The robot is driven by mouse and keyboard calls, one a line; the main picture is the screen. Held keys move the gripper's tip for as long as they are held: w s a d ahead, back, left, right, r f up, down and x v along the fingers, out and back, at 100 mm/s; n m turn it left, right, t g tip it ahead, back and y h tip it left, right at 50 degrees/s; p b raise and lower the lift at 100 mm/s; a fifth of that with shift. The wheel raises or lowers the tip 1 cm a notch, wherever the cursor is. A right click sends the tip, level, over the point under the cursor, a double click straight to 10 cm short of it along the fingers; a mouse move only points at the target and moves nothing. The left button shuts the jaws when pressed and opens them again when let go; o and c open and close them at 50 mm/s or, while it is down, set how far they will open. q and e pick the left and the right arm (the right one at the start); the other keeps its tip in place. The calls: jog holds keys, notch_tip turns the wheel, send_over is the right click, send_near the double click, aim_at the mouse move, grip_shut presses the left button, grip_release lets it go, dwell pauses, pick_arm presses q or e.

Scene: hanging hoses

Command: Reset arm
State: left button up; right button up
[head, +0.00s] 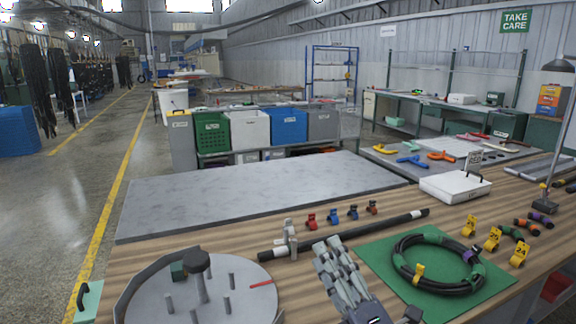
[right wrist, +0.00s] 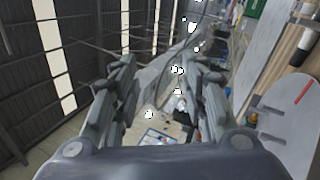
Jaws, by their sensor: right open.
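My right gripper (head: 328,248) rises from the bottom edge in the head view, above the wooden bench (head: 220,222). It is between the round grey peg plate (head: 235,300) and the green mat (head: 385,262). In the right wrist view its two fingers stand apart with nothing between them (right wrist: 165,85). My left gripper is not in view.
Small red and blue clips (head: 333,215) stand behind the straight hose. A white box (head: 452,187) and several yellow tags (head: 493,238) are at right. A lamp (head: 562,120) stands at the right edge. The grey sheet (head: 255,195) at the back is bare.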

jog(key=s+d+f+m+g+h, duration=0.35)
jog(key=d+f+m+h, duration=0.2)
jog(key=f+m, duration=0.45)
jog(key=s+d+f+m+g+h, duration=0.4)
jog(key=d+f+m, duration=0.3)
jog(key=f, duration=0.4)
jog(key=s+f+m+g, duration=0.3)
jog(key=s+f+g, duration=0.3)
jog(key=s, duration=0.4)
jog(key=s+f+m+g, duration=0.3)
jog(key=s+f+m, duration=0.1)
jog(key=s+f, duration=0.45)
jog(key=s+f+g+p, duration=0.1)
jog(key=s+f+g, duration=0.15)
jog(key=f, duration=2.25)
jog(key=s+d+f+p, duration=0.1)
jog(key=s+d+f, duration=0.2)
jog(key=s+f, duration=1.1)
jog(key=s, duration=0.3)
jog(key=shift+d+f+n, duration=0.2)
jog(key=shift+n, duration=0.2)
jog(key=shift+s, duration=0.1)
